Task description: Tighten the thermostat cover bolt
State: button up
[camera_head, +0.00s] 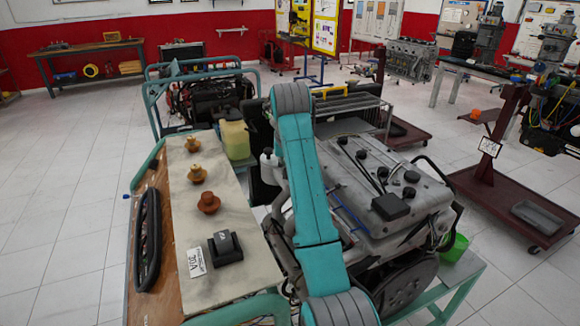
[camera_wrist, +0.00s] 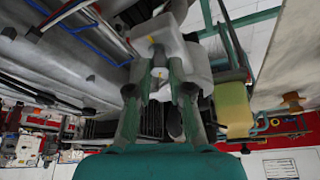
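The engine (camera_head: 355,185) stands on a teal stand right of centre, with a grey top cover and dark hoses. My gripper (camera_wrist: 162,62) shows in the wrist view, its two fingers apart and pointing up the picture at a pale grey housing (camera_wrist: 157,28) on the engine. Small yellowish marks show on the housing and between the fingers; I cannot tell whether either is the thermostat cover bolt. I cannot tell whether the fingertips touch the housing. In the head view my teal arm hides the gripper and that part of the engine.
A yellowish tank (camera_head: 235,139) stands left of my arm; it also shows in the wrist view (camera_wrist: 234,108). A bench (camera_head: 215,245) holds several orange-brown parts and a black block (camera_head: 225,248). Another engine (camera_head: 209,100) stands behind. The tiled floor at left is clear.

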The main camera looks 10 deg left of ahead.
grip_shut()
jog(key=shift+a+m, duration=0.1)
jog(key=shift+m, duration=0.3)
jog(key=m+h, duration=0.1)
jog(key=m, duration=0.1)
jog(key=shift+m, duration=0.4)
jog(key=m+h, duration=0.1)
jog(key=m, duration=0.1)
jog(key=m+g+h, duration=0.1)
jog(key=m, duration=0.2)
jog(key=shift+a, duration=0.2)
jog(key=m, duration=0.2)
jog(key=m+g+h, duration=0.1)
jog(key=m, duration=0.1)
jog(key=shift+w+m+h, duration=0.1)
jog(key=shift+m+h, duration=0.2)
jog(key=shift+m, duration=0.1)
jog(key=shift+m+g, duration=0.7)
jog(key=shift+m, duration=1)
jog(key=shift+a+m, duration=0.1)
jog(key=shift+m, duration=0.2)
